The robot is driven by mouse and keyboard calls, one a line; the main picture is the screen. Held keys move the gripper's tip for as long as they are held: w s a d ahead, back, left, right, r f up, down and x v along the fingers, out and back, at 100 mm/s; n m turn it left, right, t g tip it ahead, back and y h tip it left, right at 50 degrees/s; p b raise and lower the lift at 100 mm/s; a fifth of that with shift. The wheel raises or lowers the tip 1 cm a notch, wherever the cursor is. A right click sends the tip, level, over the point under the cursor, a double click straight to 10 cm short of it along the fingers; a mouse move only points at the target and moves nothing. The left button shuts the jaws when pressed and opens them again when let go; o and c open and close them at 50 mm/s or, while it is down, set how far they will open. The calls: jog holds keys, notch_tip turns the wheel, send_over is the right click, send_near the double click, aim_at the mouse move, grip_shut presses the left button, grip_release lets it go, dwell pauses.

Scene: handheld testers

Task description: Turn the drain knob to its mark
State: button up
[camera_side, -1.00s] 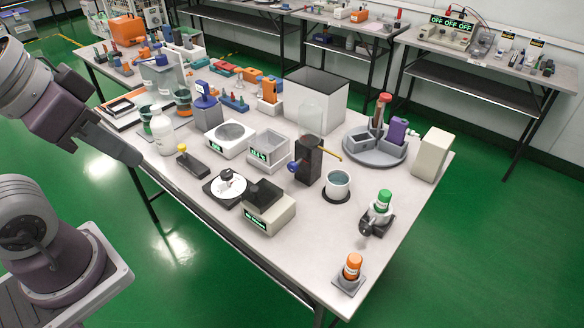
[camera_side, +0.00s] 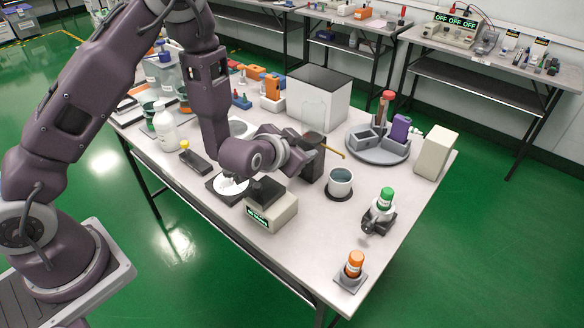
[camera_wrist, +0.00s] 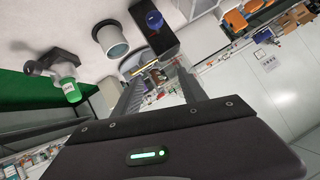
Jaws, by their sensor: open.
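The white dial disc (camera_side: 229,186) lies on the table with a dark pad around it, partly hidden by my arm; its knob is covered in the side view. A black block (camera_side: 312,168) with a yellow rod (camera_side: 333,152) stands just right of it. A blue knob (camera_wrist: 153,19) shows on the black block in the wrist view. I cannot tell which one is the drain knob. My gripper (camera_wrist: 160,82) is open, with two dark fingers apart and nothing clearly between them. In the side view my gripper (camera_side: 312,140) is at the black block's upper part, and the blue knob is hidden.
A device with a green display (camera_side: 270,208) stands in front of the dial. A white cup (camera_side: 340,184), a green-capped vial (camera_side: 386,197) and an orange-capped vial (camera_side: 355,264) stand to the right. A grey round tray (camera_side: 377,150) and a large open box (camera_side: 320,95) are behind.

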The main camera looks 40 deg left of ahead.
aim_at(283, 189)
jog(key=s+f+m, duration=0.1)
jog(key=f, duration=0.2)
jog(key=s+a+f+m+t+y, duration=0.1)
jog(key=f, duration=0.2)
jog(key=s+a+f+m+t+y, duration=0.1)
jog(key=f, duration=0.2)
jog(key=shift+a+f, duration=0.15)
jog(key=shift+f, duration=0.05)
jog(key=shift+s+f+y, duration=0.15)
jog(key=shift+f+y, duration=0.05)
jog(key=shift+y, duration=0.2)
jog(key=shift+t, duration=0.3)
jog(key=x, duration=0.7)
grip_shut()
